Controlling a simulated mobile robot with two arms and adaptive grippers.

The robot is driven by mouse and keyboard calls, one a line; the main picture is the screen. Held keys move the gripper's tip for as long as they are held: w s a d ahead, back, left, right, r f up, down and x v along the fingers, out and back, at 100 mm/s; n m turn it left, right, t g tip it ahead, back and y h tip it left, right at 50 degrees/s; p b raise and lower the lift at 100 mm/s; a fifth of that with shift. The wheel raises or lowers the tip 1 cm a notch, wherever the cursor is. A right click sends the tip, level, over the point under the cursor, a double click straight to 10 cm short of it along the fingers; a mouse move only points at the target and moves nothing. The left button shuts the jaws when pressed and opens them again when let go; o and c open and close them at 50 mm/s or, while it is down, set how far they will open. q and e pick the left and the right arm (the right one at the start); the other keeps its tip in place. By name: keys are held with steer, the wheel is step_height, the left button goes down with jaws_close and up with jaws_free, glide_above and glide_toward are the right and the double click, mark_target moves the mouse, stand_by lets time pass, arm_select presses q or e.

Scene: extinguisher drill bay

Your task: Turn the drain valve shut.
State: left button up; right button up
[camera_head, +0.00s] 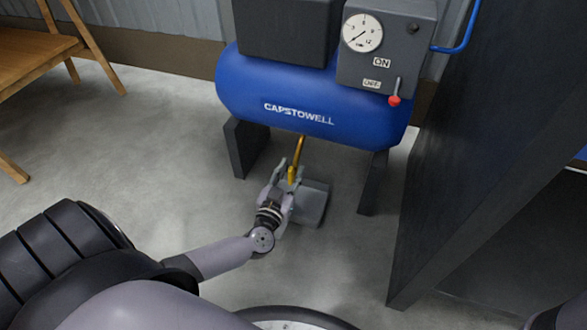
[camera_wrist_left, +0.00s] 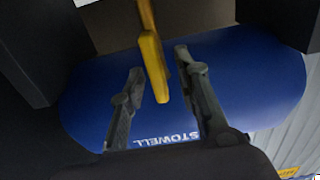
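The drain valve's yellow lever (camera_head: 292,174) hangs under the blue compressor tank (camera_head: 240,90), at the lower end of a thin brass pipe (camera_head: 299,150). My left gripper (camera_head: 288,166) is below the tank at the lever. In the left wrist view the yellow lever (camera_wrist_left: 154,66) stands between the two fingers of my left gripper (camera_wrist_left: 157,68). The fingers are apart, with a gap on each side of the lever, so the gripper is open. The valve body is hard to make out. My right gripper is not in view.
Dark tank legs (camera_head: 243,149) stand on both sides. A grey box with a gauge (camera_head: 362,32) and red-tipped switch (camera_head: 394,100) sits above. A dark panel (camera_head: 470,130) blocks the right.

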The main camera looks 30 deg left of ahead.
arm_select(q)
steer(key=shift+c, duration=0.6)
jaws_close()
